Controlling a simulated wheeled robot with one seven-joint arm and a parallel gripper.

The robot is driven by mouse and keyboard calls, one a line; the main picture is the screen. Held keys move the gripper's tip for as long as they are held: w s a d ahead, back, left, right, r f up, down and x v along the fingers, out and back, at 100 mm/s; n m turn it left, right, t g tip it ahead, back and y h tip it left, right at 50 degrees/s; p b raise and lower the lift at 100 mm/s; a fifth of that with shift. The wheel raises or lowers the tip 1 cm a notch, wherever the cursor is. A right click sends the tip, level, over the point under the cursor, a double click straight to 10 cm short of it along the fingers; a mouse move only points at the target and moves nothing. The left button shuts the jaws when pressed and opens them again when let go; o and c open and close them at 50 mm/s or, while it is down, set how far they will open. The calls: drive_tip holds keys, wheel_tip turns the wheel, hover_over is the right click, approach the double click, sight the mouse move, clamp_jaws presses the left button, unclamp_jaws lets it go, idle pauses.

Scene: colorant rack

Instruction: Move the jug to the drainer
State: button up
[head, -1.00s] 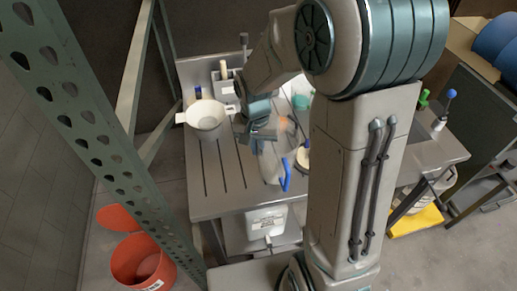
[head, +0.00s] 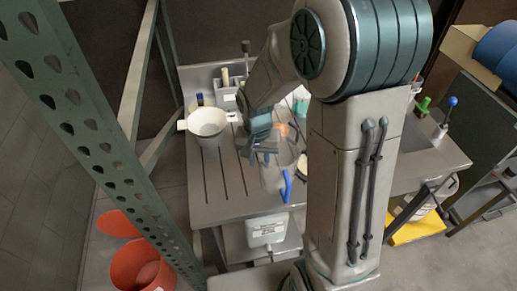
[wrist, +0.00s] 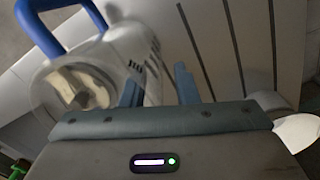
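The jug (head: 271,176) is clear plastic with a blue handle (head: 287,187). In the head view it is at the right side of the slotted drainer (head: 212,188); I cannot tell whether its base touches the surface. In the wrist view the jug (wrist: 112,62) fills the upper left, with its blue handle at the corner and the drainer's slots (wrist: 232,45) to its right. My gripper (head: 266,154) is at the jug's upper part. In the wrist view its fingers (wrist: 158,88) stand apart, the left one overlapping the jug's edge. I see no firm grip; contact is unclear.
A white strainer-like bowl (head: 208,122) with side handles stands at the drainer's back left. A white container (head: 266,230) is below the front edge. A green rack post (head: 100,140) is at left, near an orange bucket (head: 140,266). The drainer's front left is clear.

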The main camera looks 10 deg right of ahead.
drive_tip(key=r+b, duration=0.1)
drive_tip(key=r, duration=1.1)
drive_tip(key=shift+a, duration=0.2)
drive_tip(key=s+d+r+n+t, duration=0.1)
drive_tip(key=s+d+n+t, duration=0.1)
drive_tip(key=s, duration=0.5)
drive_tip(key=s+d+r+n+t, duration=0.1)
drive_tip(key=s+d+n, duration=0.1)
drive_tip(key=s, duration=0.5)
drive_tip(key=shift+r+t, duration=0.25)
drive_tip(key=shift+t, duration=0.15)
